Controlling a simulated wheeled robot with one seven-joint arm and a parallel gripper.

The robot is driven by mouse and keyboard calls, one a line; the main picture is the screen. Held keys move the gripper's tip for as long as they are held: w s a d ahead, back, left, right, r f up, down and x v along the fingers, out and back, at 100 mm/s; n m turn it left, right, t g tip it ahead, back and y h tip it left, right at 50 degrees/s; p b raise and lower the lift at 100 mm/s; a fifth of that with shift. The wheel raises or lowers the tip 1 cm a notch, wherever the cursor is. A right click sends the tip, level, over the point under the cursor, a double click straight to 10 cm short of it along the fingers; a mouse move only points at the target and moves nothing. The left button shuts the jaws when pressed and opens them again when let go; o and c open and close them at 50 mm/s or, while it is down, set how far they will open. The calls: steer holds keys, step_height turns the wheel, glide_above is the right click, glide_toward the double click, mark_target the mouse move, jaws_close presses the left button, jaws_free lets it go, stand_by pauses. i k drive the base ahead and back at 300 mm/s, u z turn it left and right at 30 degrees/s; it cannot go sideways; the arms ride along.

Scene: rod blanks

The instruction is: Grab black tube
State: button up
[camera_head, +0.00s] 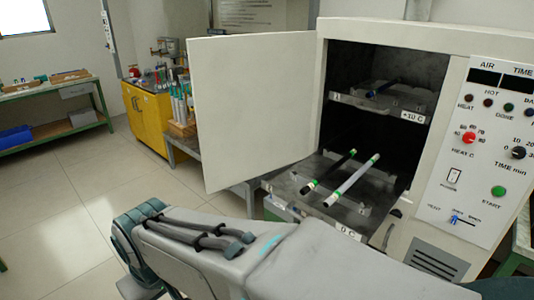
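The black tube (330,170) lies on the lower pulled-out tray (291,187) of the open oven. It has a green band near its front end and rests slantwise across the tray. My arm crosses the bottom of the view in front of the tray. My gripper is not in view.
The oven door (253,108) stands open to the left. An upper shelf (408,104) holds a dark blue tube (382,89). The control panel (490,150) is at right. A yellow cabinet (146,120) and green-framed bench (48,90) stand behind; open floor lies at left.

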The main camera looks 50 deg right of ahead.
mark_target(315, 182)
steer(key=z, duration=0.5)
steer(key=i, duration=1.05)
steer(key=z, duration=1.55)
steer(key=i, duration=0.55)
steer(key=z, duration=0.5)
